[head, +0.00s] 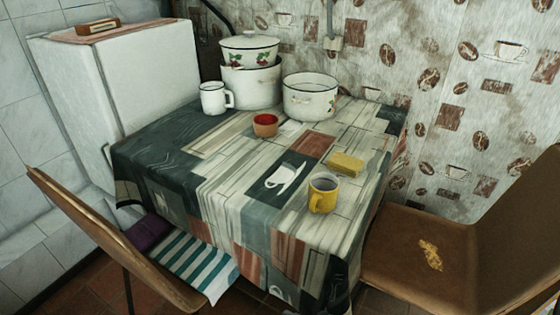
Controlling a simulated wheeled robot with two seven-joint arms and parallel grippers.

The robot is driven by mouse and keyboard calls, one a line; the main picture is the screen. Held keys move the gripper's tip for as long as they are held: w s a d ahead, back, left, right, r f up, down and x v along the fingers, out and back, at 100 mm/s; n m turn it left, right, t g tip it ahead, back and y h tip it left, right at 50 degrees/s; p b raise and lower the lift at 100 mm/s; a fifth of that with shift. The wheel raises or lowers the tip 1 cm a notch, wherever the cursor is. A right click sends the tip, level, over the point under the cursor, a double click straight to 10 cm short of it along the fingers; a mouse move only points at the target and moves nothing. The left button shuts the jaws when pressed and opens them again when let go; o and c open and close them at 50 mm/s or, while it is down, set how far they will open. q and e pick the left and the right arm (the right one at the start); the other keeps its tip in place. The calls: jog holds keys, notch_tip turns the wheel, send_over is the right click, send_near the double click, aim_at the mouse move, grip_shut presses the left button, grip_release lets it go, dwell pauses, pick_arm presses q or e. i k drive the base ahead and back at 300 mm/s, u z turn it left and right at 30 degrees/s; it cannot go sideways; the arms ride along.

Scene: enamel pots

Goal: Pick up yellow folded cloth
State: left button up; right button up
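The yellow folded cloth (346,164) lies on the patterned tablecloth of the table (235,185), on the right part of the table. It looks like a small flat block. A yellow mug (322,198) stands close in front of it and slightly to the left, with a gap between them. Neither of my grippers shows in the head view.
A red bowl (265,128), a white mug (213,99) and white enamel pots (310,103) stand farther back. Chairs flank the table at left (110,240) and right (420,245). A white fridge (125,95) stands behind left. The table's front middle is clear.

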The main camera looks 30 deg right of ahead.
aim_at(343, 163)
jog(key=u, duration=2.05)
jog(key=k, duration=1.4)
jog(key=z, duration=1.7)
jog(key=i, duration=0.25)
